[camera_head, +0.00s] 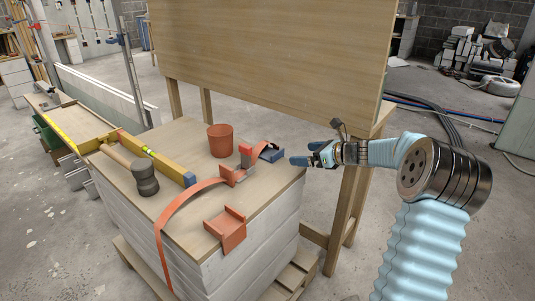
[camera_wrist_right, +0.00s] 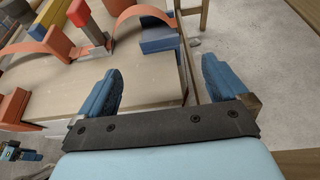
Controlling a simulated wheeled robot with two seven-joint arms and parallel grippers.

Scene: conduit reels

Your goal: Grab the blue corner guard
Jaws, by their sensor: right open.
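The blue corner guard (camera_head: 271,154) sits at the right back edge of the tabletop, at the end of an orange strap (camera_head: 190,192). In the right wrist view the blue guard (camera_wrist_right: 160,38) lies ahead of my fingers, beyond their tips. My right gripper (camera_head: 309,156) is open and empty, just to the right of the guard and apart from it. Its two blue fingers also show in the right wrist view (camera_wrist_right: 162,68), spread wide. A small blue and dark part (camera_wrist_right: 14,151) at that view's lower left may be my left gripper; its jaws are unclear.
An orange corner guard (camera_head: 227,228) sits on the near edge. An orange cup (camera_head: 220,140), a strap buckle (camera_head: 246,156), a mallet (camera_head: 135,170) and a yellow level (camera_head: 155,152) are on top. A wooden board (camera_head: 270,50) stands behind.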

